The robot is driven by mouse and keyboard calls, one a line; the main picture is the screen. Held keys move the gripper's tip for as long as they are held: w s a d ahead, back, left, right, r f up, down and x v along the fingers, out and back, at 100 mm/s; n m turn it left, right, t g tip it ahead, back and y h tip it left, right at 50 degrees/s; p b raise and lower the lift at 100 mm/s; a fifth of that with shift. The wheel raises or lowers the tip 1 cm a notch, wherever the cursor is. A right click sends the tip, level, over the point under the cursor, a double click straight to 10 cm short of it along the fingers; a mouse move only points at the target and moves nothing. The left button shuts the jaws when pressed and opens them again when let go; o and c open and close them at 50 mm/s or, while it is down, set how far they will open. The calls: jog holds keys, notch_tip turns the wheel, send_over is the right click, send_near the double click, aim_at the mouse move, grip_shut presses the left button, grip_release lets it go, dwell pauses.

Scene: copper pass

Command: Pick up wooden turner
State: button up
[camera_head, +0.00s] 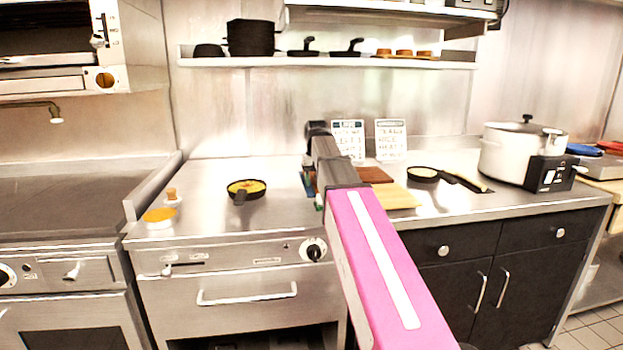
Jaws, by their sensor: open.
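A thin pale strip (473,180), possibly the wooden turner, lies on the steel counter at the right, beside the small dark pan (423,174). It is too small to tell for sure. My pink and grey arm reaches up the middle of the picture over the counter. The fingers of my gripper are hidden behind the arm's far end, so I see neither their opening nor anything between them. The arm's far end is left of the pale strip and apart from it in the picture.
A dark pan with yellow food (246,188) sits on the left counter near an orange-topped round dish (160,216). A light board (398,196) lies right of my arm. A large white pot (521,151) stands at the right. A shelf (330,62) with cookware runs above.

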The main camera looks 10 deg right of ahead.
jog(key=shift+f, duration=0.45)
grip_shut()
